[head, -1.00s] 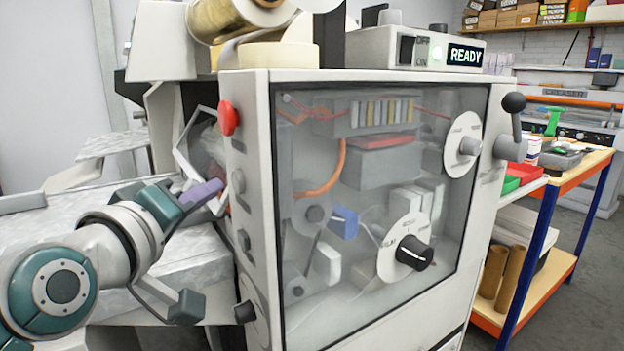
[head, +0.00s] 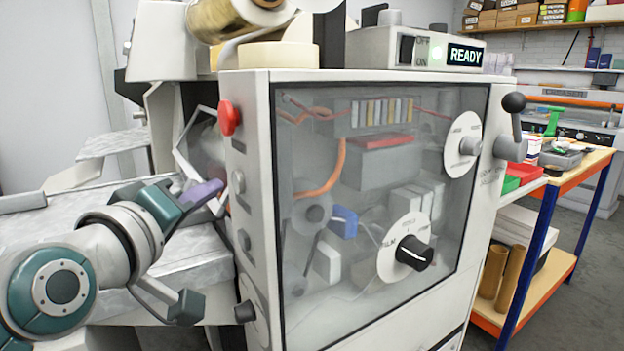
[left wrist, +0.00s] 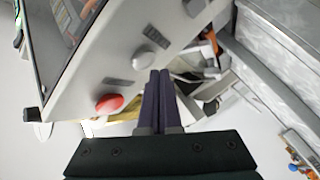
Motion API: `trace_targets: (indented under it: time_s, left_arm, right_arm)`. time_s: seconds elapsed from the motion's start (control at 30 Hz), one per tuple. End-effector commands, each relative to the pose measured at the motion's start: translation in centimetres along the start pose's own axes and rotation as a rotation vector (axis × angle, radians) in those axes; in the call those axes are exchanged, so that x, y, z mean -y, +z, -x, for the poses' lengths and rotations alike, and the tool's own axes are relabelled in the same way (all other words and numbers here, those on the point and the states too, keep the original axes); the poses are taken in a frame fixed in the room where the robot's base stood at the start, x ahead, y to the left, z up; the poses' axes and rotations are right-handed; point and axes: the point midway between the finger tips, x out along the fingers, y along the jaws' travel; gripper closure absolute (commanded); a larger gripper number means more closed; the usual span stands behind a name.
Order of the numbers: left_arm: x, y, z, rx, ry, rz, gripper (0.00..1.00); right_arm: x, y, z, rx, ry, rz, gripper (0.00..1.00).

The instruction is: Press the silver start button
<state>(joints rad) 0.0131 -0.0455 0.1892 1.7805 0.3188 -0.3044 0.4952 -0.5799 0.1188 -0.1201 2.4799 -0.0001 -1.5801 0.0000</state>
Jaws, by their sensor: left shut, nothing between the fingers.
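The silver start button (head: 239,182) is on the narrow left side panel of the grey machine, below the red button (head: 229,118). In the left wrist view the silver button (left wrist: 143,55) lies above and slightly left of my fingertips, with the red button (left wrist: 109,102) to their left. My left gripper (head: 219,186) has purple fingers shut together with nothing between them. Its tips point at the side panel, left of the silver button in the head view. A small gap shows between them. The shut fingers also fill the middle of the left wrist view (left wrist: 158,74). My right gripper is out of view.
A clear front door (head: 370,270) covers wiring and dials. A lit READY display (head: 465,56) stands on top. A blue-legged bench (head: 529,262) is at right.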

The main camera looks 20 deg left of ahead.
Motion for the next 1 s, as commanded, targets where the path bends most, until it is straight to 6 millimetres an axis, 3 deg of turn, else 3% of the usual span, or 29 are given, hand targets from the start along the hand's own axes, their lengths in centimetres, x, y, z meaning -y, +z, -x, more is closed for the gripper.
trace_targets:
  time_s: [1.0]
  left_arm:
    - [-0.44,0.45,-0.61,0.000,0.000,0.001,1.00]
  right_arm:
    - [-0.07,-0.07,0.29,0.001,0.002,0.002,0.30]
